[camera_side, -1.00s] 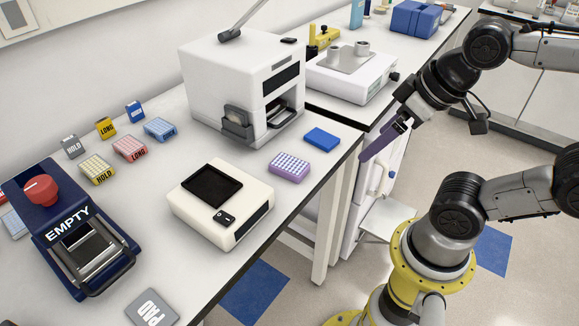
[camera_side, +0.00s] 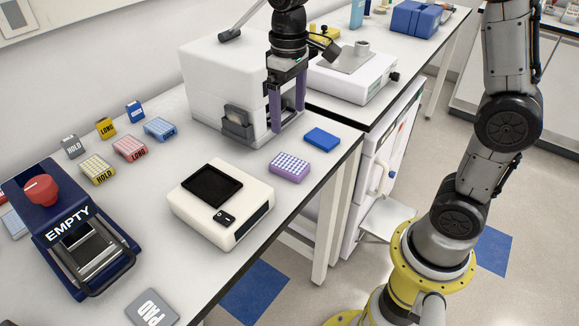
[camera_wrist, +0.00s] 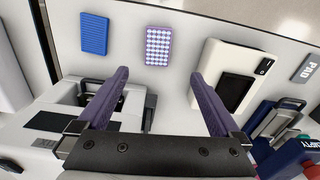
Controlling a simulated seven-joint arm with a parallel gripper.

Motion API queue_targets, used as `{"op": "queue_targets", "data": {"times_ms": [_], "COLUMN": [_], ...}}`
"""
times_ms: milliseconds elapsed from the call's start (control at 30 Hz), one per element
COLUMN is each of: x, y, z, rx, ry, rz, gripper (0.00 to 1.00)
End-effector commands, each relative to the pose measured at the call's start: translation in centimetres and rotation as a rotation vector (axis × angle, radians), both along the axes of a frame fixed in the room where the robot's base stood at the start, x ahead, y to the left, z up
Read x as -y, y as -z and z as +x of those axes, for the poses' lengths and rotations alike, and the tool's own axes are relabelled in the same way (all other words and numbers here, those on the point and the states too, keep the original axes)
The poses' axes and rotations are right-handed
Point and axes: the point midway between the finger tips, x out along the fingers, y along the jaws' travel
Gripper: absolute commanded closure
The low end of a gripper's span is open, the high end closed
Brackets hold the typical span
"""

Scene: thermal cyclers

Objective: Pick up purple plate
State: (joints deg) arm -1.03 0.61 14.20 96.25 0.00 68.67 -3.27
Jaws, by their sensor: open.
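The purple plate (camera_side: 289,166), with a grid of pale wells on top, lies flat on the white bench near its front edge. It also shows in the wrist view (camera_wrist: 158,46), at the top centre, beyond the fingertips. My gripper (camera_side: 288,122) points down with its two purple fingers apart and nothing between them. In the side view it appears above and behind the plate, in front of the white boxy machine. In the wrist view my gripper (camera_wrist: 167,72) shows both fingers spread, with the plate between their lines and apart from them.
A blue block (camera_side: 322,139) lies close to the plate's right. A cream device with a dark screen (camera_side: 221,203) stands to its left. The white boxy machine (camera_side: 215,75) stands behind. Farther left are several small coloured plates and a dark blue device marked EMPTY (camera_side: 62,232).

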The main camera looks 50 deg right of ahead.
Motion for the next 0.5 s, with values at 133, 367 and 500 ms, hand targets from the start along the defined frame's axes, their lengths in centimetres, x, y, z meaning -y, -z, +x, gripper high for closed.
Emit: {"op": "queue_targets", "data": {"times_ms": [133,367,500], "x": [0.0,0.0,0.0], "y": [1.8,6.1,8.0], "z": [0.0,-0.1,0.0], "rx": [-0.010,-0.011,-0.008], "ry": [-0.001,-0.001,-0.001], "rz": [0.000,0.000,-0.001], "gripper": [0.00,0.00,0.00]}}
